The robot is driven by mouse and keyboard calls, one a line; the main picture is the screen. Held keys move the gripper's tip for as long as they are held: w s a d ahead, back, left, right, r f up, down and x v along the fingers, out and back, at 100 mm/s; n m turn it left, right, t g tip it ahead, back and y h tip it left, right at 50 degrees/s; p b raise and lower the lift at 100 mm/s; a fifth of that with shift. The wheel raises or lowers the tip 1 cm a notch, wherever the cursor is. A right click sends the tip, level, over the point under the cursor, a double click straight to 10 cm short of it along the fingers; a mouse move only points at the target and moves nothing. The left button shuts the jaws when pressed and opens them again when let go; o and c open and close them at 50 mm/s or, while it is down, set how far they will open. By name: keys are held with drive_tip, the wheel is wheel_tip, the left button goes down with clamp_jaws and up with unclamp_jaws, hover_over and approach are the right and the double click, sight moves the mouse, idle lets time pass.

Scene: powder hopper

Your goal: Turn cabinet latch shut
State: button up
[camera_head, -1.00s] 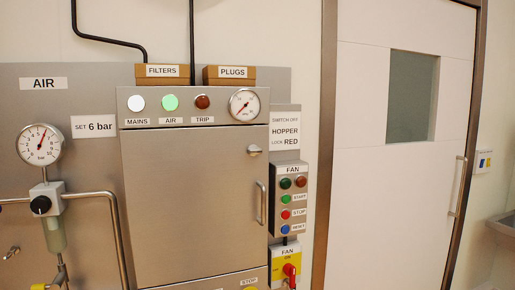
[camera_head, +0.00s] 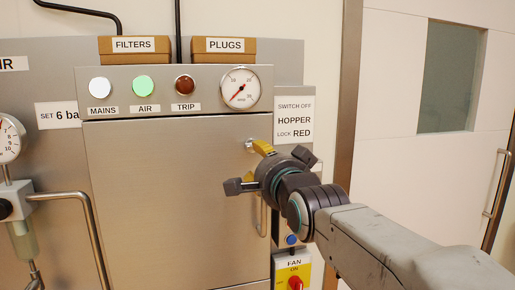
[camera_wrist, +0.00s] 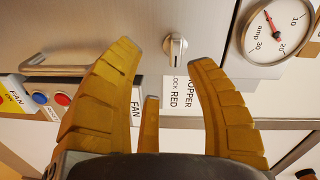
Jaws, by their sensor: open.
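The cabinet latch (camera_head: 249,145) is a small silver knob with a short lever near the top right of the cabinet door (camera_head: 165,200); a finger partly covers it in the head view. In the wrist view the latch (camera_wrist: 176,46) shows whole, its lever upright in that picture, which is sideways across the door. The door looks closed. My gripper (camera_head: 255,164) is open and empty in front of the latch. In the wrist view my gripper's yellow fingers (camera_wrist: 164,53) spread to either side of the latch, apparently without touching it.
The door handle (camera_head: 263,215) is below the latch, partly behind my gripper. Above are indicator lamps and an ammeter (camera_head: 240,87). A fan switch (camera_head: 292,277) and buttons sit at lower right. An air gauge and pipe (camera_head: 85,200) are at left.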

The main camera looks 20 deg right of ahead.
sight(254, 151)
drive_tip(key=shift+w+r+m+t+p, duration=0.15)
drive_tip(key=shift+w+m+p, duration=0.35)
drive_tip(key=shift+w, duration=0.7)
drive_tip(key=shift+w+r+m+t+p, duration=0.1)
drive_tip(key=shift+w+r+m+p, duration=0.3)
drive_tip(key=shift+w, duration=0.85)
drive_tip(key=shift+w+r+m+t+p, duration=0.1)
drive_tip(key=shift+w+m+p, duration=0.45)
drive_tip(key=shift+w, duration=0.65)
drive_tip(key=shift+o, duration=0.4)
clamp_jaws()
